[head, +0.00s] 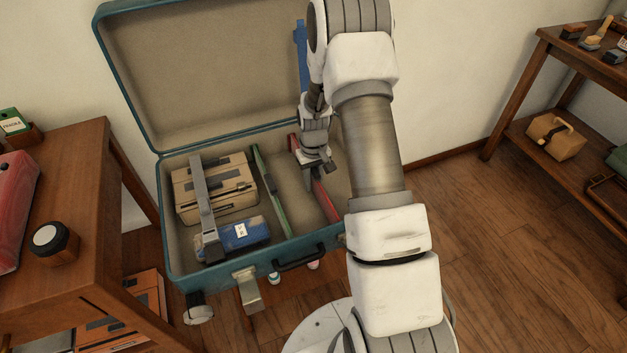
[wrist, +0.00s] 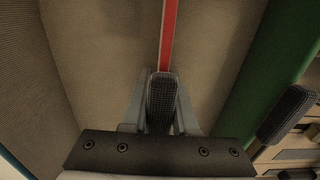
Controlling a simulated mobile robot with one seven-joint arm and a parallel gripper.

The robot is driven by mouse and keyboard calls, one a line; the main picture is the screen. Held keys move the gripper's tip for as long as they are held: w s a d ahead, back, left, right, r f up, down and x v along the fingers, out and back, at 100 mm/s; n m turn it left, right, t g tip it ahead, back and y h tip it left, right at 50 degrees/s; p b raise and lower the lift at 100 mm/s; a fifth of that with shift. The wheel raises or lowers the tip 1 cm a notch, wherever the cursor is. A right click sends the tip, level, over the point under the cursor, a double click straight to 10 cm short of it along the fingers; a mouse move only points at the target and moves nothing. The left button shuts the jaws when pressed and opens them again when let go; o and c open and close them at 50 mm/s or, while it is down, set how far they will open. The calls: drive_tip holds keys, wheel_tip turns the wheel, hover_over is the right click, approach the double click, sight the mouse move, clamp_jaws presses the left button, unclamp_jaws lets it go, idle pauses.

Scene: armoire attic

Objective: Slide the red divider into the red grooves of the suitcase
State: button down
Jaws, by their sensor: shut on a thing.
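The open teal suitcase (head: 222,272) shows in the head view with its lid raised against the wall. The red divider (head: 325,200) is inside its right part, seen as a narrow red edge running front to back. My gripper (head: 314,168) is shut on the divider near its rear part. In the wrist view the red divider (wrist: 169,35) runs straight out from between the fingers of my gripper (wrist: 161,100). The red grooves cannot be made out. Whether the divider's lower edge is seated cannot be told.
A green divider (head: 270,190) stands left of the red one. Further left are a tan case (head: 235,175), a blue box (head: 243,230) and a grey bar (head: 202,190). A blue strip (head: 301,45) shows by the lid. A wooden table (head: 75,165) stands left, shelves (head: 520,100) right.

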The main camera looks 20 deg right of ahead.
drive_tip(key=c, duration=0.6)
unclamp_jaws()
wheel_tip(320, 180, up, 17)
drive_tip(key=p, duration=0.6)
drive_tip(key=shift+r, duration=0.2)
drive_tip(key=s+a+r+t, duration=0.1)
drive_tip(key=s+a+r, duration=0.25)
drive_tip(key=r, duration=0.45)
drive_tip(key=s+a+r+t, duration=0.1)
drive_tip(key=s+a+r, duration=0.1)
drive_tip(key=s+r, duration=0.5)
drive_tip(key=s+a+r+t, duration=0.2)
drive_tip(key=s+r, duration=0.2)
drive_tip(key=s, duration=0.3)
drive_tip(key=s+a+r+t, duration=0.2)
drive_tip(key=s+a+r, duration=0.1)
drive_tip(key=s+r, duration=0.3)
wheel_tip(320, 180, up, 19)
drive_tip(key=s+p, duration=0.1)
drive_tip(key=p, duration=1.9)
drive_tip(key=shift+s+d, duration=0.2)
drive_tip(key=shift+s, duration=0.2)
